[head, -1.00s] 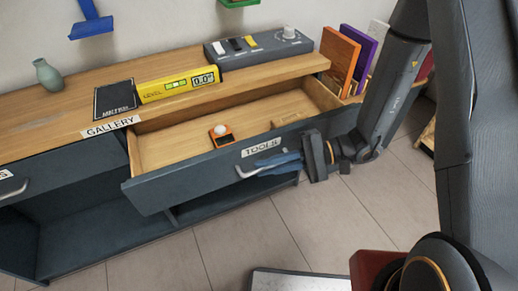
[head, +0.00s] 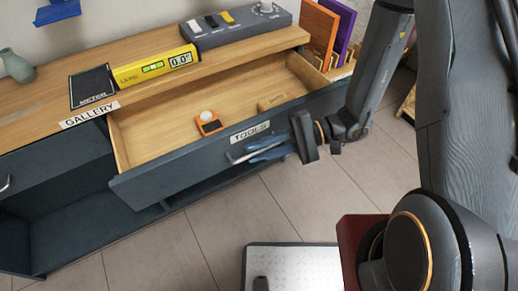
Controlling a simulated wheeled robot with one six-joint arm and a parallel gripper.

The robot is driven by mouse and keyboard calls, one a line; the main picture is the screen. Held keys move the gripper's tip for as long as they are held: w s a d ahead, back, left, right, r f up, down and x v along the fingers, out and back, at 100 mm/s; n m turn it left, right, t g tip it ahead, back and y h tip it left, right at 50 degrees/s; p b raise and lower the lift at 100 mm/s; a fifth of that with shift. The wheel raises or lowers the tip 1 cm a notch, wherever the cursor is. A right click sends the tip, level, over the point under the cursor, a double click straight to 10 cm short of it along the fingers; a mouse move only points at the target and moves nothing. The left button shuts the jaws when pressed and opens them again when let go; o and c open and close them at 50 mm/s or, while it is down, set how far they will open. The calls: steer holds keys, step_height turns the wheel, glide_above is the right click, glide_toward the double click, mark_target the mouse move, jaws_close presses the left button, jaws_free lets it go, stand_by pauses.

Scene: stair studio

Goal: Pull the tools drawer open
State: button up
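The tools drawer (head: 190,165) has a dark blue-grey front with a TOOLS label (head: 250,132) and a pale wooden inside. It stands well out from the cabinet, its interior exposed. My gripper (head: 262,152) is at the drawer front, just below the label. Its blue fingers lie along both sides of the metal handle (head: 236,159) and look closed on it. The handle's left end shows beyond the fingers; the rest is mostly hidden by them.
In the drawer lie an orange device (head: 209,123) and a small wooden piece (head: 272,102). A yellow level (head: 155,67), a black meter book (head: 92,86) and a grey switch box (head: 236,28) sit on the cabinet top. A metal-topped platform (head: 295,268) stands on the floor in front.

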steer(key=v, duration=0.7)
steer(key=shift+d, duration=0.35)
steer(key=shift+r, duration=0.25)
steer(key=s+d+r+n+g+h+p, duration=0.2)
steer(key=s+d+r+n+h+p, duration=0.15)
steer(key=s+d+r+h, duration=0.45)
steer(key=w+d+r+t+h+p, duration=0.3)
steer(key=d+r+t+h, duration=0.1)
steer(key=r+h, duration=0.3)
steer(key=shift+w+d+r+t, duration=0.4)
steer(key=shift+r+t, duration=0.25)
steer(key=shift+t, duration=0.15)
